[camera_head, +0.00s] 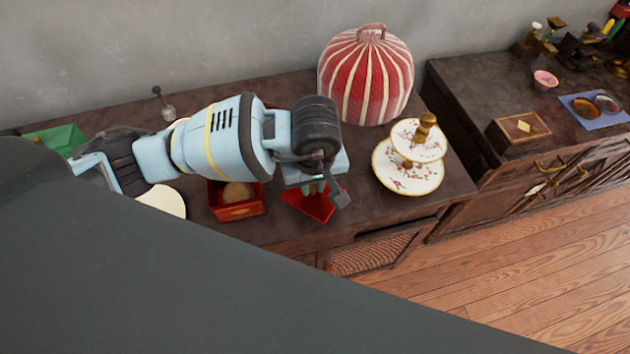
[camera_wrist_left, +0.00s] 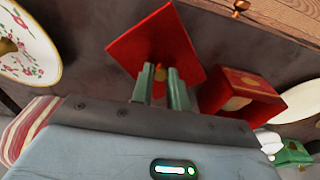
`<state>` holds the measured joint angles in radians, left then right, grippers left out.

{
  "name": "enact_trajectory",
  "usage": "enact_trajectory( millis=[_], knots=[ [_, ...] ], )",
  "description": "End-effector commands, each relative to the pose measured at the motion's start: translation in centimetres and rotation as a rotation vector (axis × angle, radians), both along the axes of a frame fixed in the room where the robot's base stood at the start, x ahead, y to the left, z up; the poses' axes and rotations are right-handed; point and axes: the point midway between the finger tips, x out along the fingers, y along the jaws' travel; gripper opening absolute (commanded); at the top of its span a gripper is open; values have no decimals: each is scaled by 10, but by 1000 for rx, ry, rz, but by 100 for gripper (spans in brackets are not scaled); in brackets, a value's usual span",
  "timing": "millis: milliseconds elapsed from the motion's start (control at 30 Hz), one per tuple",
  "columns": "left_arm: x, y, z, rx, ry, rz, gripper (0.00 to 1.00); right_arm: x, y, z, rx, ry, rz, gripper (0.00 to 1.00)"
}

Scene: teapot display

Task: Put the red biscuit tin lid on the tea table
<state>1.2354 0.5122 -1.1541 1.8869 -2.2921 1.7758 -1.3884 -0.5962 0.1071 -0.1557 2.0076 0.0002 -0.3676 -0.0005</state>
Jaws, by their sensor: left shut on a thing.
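The red biscuit tin lid (camera_head: 310,205) is a square red piece at the front edge of the dark wooden table (camera_head: 362,206). My left gripper (camera_head: 318,187) is shut on the lid, partly hiding it in the head view. In the left wrist view the green fingers of the left gripper (camera_wrist_left: 160,80) meet the lid (camera_wrist_left: 145,42), which is seen broad side on. The open red biscuit tin (camera_head: 235,210) stands beside the lid with a round tan thing inside; it also shows in the left wrist view (camera_wrist_left: 238,97). My right gripper is not in view.
A red-and-cream striped tea cosy (camera_head: 365,75) stands at the back. A tiered floral cake stand (camera_head: 408,175) is right of the gripper. A green box (camera_head: 60,140) is at the left. A separate dark cabinet (camera_head: 475,85) with small items stands at the right.

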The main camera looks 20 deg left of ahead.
Motion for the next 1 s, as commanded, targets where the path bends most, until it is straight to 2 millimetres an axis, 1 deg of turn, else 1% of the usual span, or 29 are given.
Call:
enact_trajectory(
  millis=[33,133,367,467,500,700,800,1000],
  knots=[
    [7,1,0,0,0,2,0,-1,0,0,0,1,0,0],
    [14,2,-1,0,0,0,0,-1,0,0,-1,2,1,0],
    [18,2,-2,-1,-1,0,0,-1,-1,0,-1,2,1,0],
    [24,3,-2,-1,-1,1,0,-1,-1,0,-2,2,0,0],
    [26,4,-5,0,2,1,0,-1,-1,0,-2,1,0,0],
    [24,4,-34,0,4,1,0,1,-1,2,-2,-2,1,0],
    [25,4,-38,-1,0,-1,0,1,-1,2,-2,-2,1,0],
    [25,4,-38,-1,0,-1,0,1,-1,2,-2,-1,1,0]
  ],
)
